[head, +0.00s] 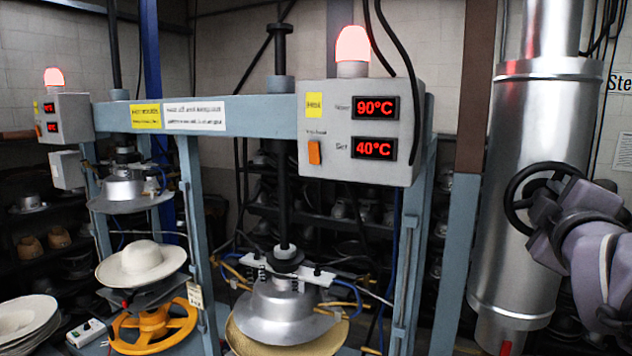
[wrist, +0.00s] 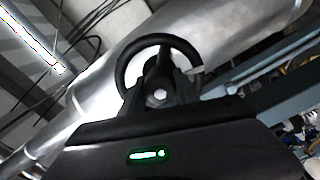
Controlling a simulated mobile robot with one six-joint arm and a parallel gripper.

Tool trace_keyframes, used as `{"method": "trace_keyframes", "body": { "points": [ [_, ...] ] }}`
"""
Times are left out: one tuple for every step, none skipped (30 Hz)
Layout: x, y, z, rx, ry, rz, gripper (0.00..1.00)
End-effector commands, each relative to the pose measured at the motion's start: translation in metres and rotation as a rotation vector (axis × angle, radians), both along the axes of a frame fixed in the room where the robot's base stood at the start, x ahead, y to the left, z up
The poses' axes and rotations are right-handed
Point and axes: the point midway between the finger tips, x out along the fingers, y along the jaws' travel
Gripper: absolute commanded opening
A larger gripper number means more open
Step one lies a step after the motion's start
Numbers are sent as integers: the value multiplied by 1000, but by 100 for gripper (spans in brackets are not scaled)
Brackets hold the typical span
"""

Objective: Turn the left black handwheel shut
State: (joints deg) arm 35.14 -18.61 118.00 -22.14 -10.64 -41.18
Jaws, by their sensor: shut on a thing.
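A black handwheel (head: 508,194) stands in front of the large silver steam pipe at the right of the head view. My gripper (head: 548,195) reaches it from the right and is shut on it. In the wrist view the handwheel's rim (wrist: 152,40) curves above my gripper (wrist: 160,85), whose dark fingers cover its lower part and hub. How far the wheel is turned cannot be told. A second handwheel does not show clearly.
The silver pipe (head: 530,130) runs vertically behind the handwheel. To its left stands the hat press with a control box (head: 358,130) reading 90°C and 40°C, under a lit red lamp (head: 352,46). A white hat (head: 140,262) sits at the left, above an orange wheel (head: 153,327).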

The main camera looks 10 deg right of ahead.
Motion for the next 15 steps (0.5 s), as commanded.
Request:
{"method": "trace_keyframes", "body": {
  "points": [
    [0,0,1,36,-21,0,0],
    [0,0,1,60,-36,0,0],
    [0,0,1,93,-56,-1,0],
    [0,0,1,118,-70,0,0],
    [0,0,1,142,-85,0,0],
    [0,0,1,175,-105,0,0],
    [0,0,1,199,-120,-1,0],
    [0,0,1,223,-135,0,0],
    [0,0,1,256,-155,0,0],
    [0,0,1,279,-171,-1,0],
    [0,0,1,304,-185,0,0],
    [0,0,1,337,-205,-1,0],
    [0,-1,1,361,-220,-1,0],
    [0,-1,1,385,-235,-1,0],
    [0,-1,1,418,-255,-1,0]
  ]
}}
